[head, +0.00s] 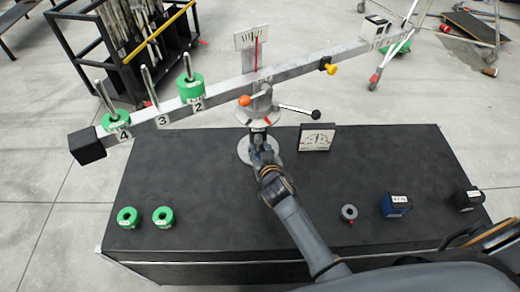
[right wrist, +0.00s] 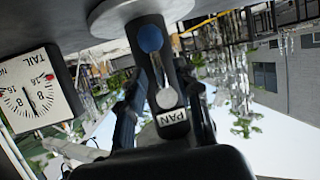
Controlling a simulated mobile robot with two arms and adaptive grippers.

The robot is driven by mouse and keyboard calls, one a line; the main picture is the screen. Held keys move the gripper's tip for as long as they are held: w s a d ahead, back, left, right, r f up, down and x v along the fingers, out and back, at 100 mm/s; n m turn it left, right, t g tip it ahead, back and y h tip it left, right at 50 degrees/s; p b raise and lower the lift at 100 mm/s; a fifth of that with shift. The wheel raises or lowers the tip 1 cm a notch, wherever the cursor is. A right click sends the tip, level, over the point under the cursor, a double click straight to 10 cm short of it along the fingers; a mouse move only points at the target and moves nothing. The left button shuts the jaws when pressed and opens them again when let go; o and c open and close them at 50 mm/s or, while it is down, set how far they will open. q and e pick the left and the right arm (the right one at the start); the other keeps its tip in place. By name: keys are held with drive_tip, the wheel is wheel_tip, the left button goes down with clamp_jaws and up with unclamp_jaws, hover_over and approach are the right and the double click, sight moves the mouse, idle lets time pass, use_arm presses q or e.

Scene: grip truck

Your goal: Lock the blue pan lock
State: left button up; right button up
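The blue pan lock shows in the right wrist view as a lever with a blue ball knob (right wrist: 150,39) and a pale shaft down to a round silver pivot. It is on a dark post with a white PAN label (right wrist: 171,118). My right gripper (right wrist: 165,100) is open, with dark fingers on either side of the post; contact cannot be told. In the head view my right gripper (head: 262,152) is at the stand below the beam, and hides the blue knob. My left gripper is not in view.
A long beam (head: 290,68) with green weights (head: 190,89) spans above the black table (head: 190,170). A black-knobbed lever (head: 298,110) sticks out right of the stand. A dial (head: 316,138), labelled TAIL in the wrist view (right wrist: 38,92), stands nearby. Green rings (head: 163,216) lie front left.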

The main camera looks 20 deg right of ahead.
clamp_jaws()
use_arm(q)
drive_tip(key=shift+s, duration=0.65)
